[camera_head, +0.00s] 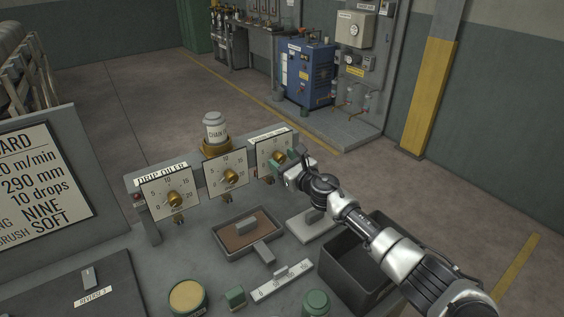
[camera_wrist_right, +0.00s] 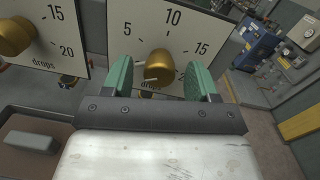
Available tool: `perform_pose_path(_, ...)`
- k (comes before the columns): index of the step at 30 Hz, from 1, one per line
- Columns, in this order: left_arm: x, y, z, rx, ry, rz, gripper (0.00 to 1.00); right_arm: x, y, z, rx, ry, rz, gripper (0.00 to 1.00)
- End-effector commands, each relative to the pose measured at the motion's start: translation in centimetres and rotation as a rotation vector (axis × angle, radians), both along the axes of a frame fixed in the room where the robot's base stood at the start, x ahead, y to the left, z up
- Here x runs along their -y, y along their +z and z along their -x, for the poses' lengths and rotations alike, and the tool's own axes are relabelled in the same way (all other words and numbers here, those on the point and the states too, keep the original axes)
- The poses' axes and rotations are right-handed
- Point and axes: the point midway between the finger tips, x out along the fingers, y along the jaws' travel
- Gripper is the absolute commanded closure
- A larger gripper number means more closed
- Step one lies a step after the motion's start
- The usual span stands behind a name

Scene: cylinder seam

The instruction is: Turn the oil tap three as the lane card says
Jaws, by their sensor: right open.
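Three white dial plates with brass taps stand in a row on the drip oiler: the left tap (camera_head: 174,199), the middle tap (camera_head: 229,177) and the right dial (camera_head: 264,150). My right gripper (camera_head: 284,167) is at the right dial and partly covers it. In the right wrist view, its green fingers (camera_wrist_right: 160,80) are open, one on each side of the brass tap (camera_wrist_right: 160,64). I cannot tell whether they touch it. That dial reads 5, 10, 15 drops; a pale mark shows low on the knob's left. The lane card (camera_head: 42,184) reads "10 drops". My left gripper is out of view.
A shallow tray (camera_head: 246,248), a dark open bin (camera_head: 340,270), a scale strip (camera_head: 282,280) and a round tin (camera_head: 187,297) are in front. A blue cabinet (camera_head: 308,75) stands farther back.

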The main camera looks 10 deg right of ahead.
Motion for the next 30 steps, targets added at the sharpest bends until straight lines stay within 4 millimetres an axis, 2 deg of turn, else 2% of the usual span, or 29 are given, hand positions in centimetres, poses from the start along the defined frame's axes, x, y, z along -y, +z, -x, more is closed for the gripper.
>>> perform_pose_path(13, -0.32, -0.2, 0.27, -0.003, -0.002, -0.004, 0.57, -0.34, 0.01, -0.66, 0.0, 0.001, 0.0, 0.43)
perform_pose_path(22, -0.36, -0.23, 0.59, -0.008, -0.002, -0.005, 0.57, -0.34, 0.0, -0.64, -0.001, 0.001, -0.001, 0.89)
perform_pose_path(30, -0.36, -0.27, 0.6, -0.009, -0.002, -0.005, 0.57, -0.34, -0.03, -0.63, -0.011, 0.001, -0.026, 0.9)
